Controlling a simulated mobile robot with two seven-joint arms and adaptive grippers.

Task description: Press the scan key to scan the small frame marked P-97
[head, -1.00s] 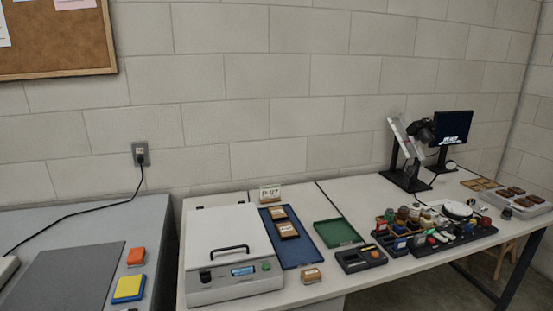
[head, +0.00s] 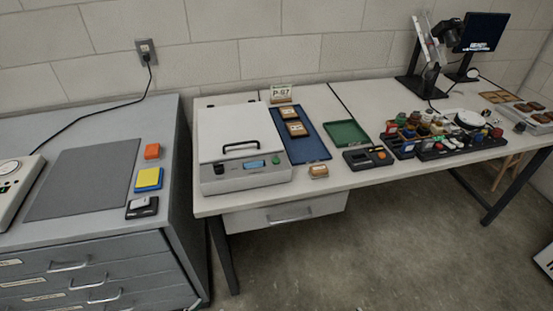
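A white flat device with a lid and black handle (head: 240,148) stands on the table. Its lid is down. On its front are a black knob (head: 219,169), a small lit display (head: 254,165) and a green key (head: 276,160); any label by the key is too small to read. A card (head: 281,94) that seems to read P-97 stands behind a blue tray (head: 313,146). Two small brown frames lie in the tray, one (head: 289,112) behind the other (head: 297,129). Another small frame (head: 318,171) lies on the table in front. Markings on the frames are unreadable. Neither gripper is in view.
A green tray (head: 346,134), a dark box (head: 368,159) and racks of small bottles lie to the right. A stand (head: 423,60) and a monitor (head: 483,32) are at the back right. A grey drawer cabinet (head: 90,260) is on the left, with coloured blocks and a grey mat (head: 85,180).

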